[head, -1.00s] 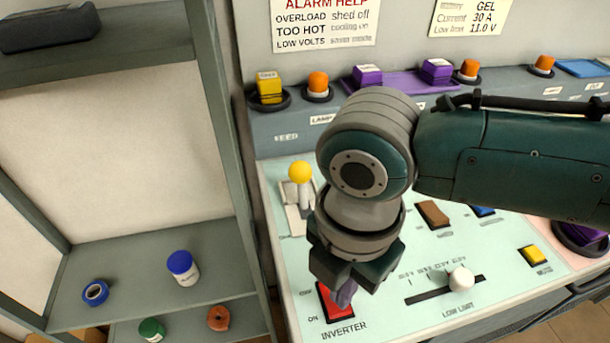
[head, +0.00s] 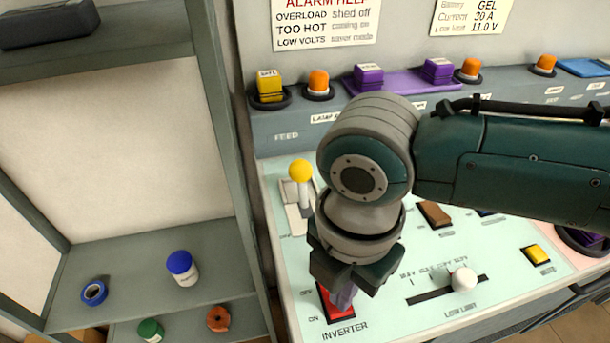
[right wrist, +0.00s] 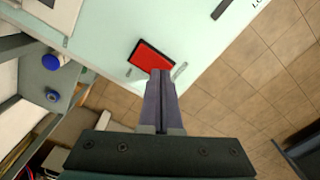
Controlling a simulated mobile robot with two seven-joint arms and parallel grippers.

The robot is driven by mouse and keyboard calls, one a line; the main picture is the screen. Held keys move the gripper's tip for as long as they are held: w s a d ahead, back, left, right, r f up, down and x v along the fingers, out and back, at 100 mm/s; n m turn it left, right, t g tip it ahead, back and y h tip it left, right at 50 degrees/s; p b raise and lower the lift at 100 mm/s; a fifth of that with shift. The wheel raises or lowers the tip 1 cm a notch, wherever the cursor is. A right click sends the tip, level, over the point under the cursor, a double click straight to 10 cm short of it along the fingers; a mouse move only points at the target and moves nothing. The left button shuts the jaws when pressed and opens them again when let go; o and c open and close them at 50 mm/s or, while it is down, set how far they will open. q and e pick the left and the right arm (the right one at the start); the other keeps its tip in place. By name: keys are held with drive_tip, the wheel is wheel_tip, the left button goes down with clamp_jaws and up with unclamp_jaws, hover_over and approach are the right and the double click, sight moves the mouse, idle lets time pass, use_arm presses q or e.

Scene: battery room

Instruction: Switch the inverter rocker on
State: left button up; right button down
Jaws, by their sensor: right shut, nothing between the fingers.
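The inverter rocker (head: 326,306) is a red switch in a dark frame on the pale green panel, with OFF and ON printed to its left and INVERTER below it. It also shows in the right wrist view (right wrist: 150,58). My right gripper (head: 344,301) is shut and empty, pointing down at the rocker. In the right wrist view its fingertips (right wrist: 160,74) overlap the rocker's lower edge; I cannot tell whether they touch it. The fingers hide part of the rocker in the head view, and its tilt is unclear. My left gripper is out of view.
A yellow-knobbed lever (head: 301,172) stands behind and left of my gripper. A white slider knob (head: 464,279), a brown rocker (head: 435,214) and a yellow button (head: 537,254) are to the right. Shelves (head: 130,277) with jars and tape rolls stand left.

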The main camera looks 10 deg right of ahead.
drive_tip(key=shift+f+b, duration=0.4)
drive_tip(key=shift+f, duration=0.15)
drive_tip(key=shift+r, duration=0.1)
wheel_tip(320, 180, up, 7)
drive_tip(key=p, duration=0.7)
idle(0.5)
